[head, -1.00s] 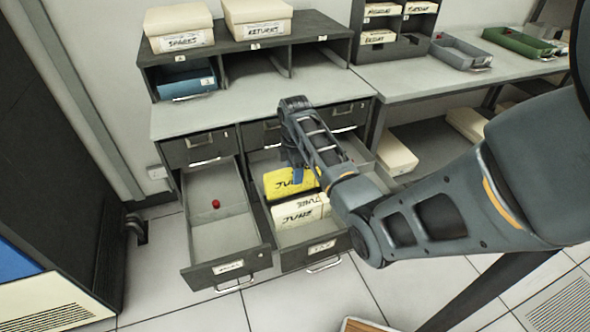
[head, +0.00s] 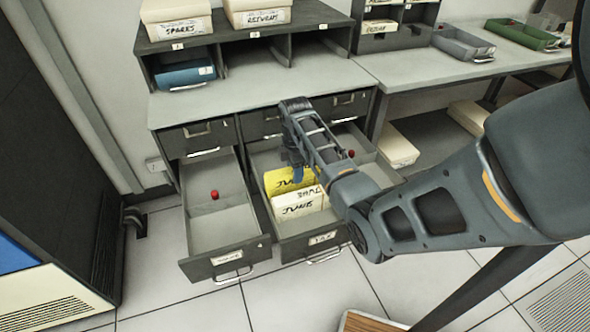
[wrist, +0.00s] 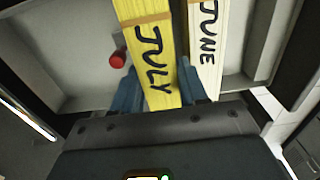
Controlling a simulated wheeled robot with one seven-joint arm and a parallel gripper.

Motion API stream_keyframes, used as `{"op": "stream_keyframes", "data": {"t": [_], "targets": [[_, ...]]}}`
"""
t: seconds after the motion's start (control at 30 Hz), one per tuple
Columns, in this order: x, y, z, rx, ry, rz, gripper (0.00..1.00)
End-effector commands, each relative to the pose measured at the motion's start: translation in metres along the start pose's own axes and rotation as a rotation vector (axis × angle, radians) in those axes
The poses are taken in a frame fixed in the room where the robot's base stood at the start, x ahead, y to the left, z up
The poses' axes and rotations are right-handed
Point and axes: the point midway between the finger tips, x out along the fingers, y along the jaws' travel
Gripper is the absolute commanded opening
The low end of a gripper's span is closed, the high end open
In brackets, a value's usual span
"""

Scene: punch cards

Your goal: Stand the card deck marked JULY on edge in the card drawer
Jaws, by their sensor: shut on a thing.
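The yellow deck marked JULY (head: 285,180) is inside the open card drawer (head: 318,243), standing on edge. My gripper (head: 297,170) reaches down into the drawer from above and is shut on this deck. In the wrist view the JULY deck (wrist: 150,50) lies between the blue fingers (wrist: 158,88) of my gripper. The white deck marked JUNE (head: 300,204) stands on edge just in front of it, and also shows in the wrist view (wrist: 207,45). The lower edge of the JULY deck is hidden, so I cannot tell whether it touches the drawer floor.
A second open drawer (head: 225,258) on the left holds only a red knob (head: 214,194). A shelf unit with SPARKS (head: 180,28) and RETURNS (head: 263,15) boxes stands above the clear counter (head: 255,95).

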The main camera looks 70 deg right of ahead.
Motion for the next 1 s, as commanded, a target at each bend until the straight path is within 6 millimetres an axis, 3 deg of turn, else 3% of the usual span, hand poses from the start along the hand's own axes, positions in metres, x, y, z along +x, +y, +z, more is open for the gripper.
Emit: {"op": "stream_keyframes", "data": {"t": [0.43,1.0], "targets": [[0.006,0.001,0.000,0.000,0.000,0.001,0.00],[0.041,0.001,0.000,0.000,0.000,0.002,0.00]]}}
